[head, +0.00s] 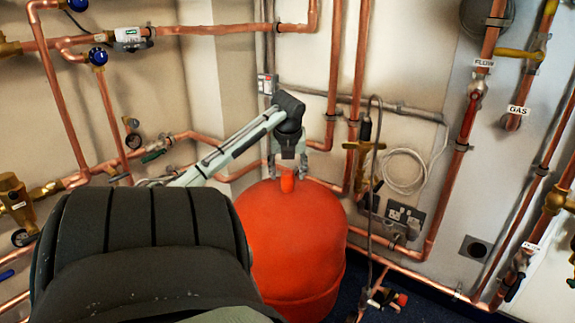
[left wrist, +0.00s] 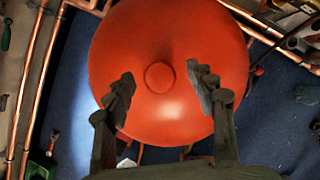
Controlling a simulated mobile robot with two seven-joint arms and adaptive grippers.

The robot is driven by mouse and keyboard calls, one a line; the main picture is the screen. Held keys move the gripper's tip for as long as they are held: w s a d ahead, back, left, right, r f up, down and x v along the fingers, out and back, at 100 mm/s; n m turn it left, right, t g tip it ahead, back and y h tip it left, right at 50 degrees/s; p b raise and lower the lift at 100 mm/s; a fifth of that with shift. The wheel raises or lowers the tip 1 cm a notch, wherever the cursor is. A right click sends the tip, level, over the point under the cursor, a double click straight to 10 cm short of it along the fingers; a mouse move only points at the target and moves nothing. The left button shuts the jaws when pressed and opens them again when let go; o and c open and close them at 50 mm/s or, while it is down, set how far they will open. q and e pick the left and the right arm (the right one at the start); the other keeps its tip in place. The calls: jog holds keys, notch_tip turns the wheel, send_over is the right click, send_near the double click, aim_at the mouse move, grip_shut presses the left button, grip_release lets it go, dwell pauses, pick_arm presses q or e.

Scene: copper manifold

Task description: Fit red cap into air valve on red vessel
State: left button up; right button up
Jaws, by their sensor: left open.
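The red vessel (head: 290,245) stands on the floor in the middle of the head view, with its domed top up. It also fills the upper middle of the left wrist view (left wrist: 205,40). The red cap (head: 287,183) stands upright at the top centre of the dome; from above it is a round disc (left wrist: 160,77). The air valve under it is hidden, and I cannot tell how deep the cap sits. My left gripper (head: 287,169) points down over the cap. Its fingers are open and apart, one on each side of the cap. My right gripper is not in view.
Copper pipes (head: 340,75) run up the wall behind the vessel. A coiled white cable (head: 403,172) and a socket (head: 405,214) are to its right. A brass valve with a red knob (head: 401,299) is low at the right. Blue floor (left wrist: 275,125) surrounds the vessel.

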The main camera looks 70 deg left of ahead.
pick_arm(q)
jog(key=shift+r, duration=0.1)
jog(key=v, duration=1.1)
jog(key=shift+r, duration=0.4)
jog(key=shift+s+d, duration=0.15)
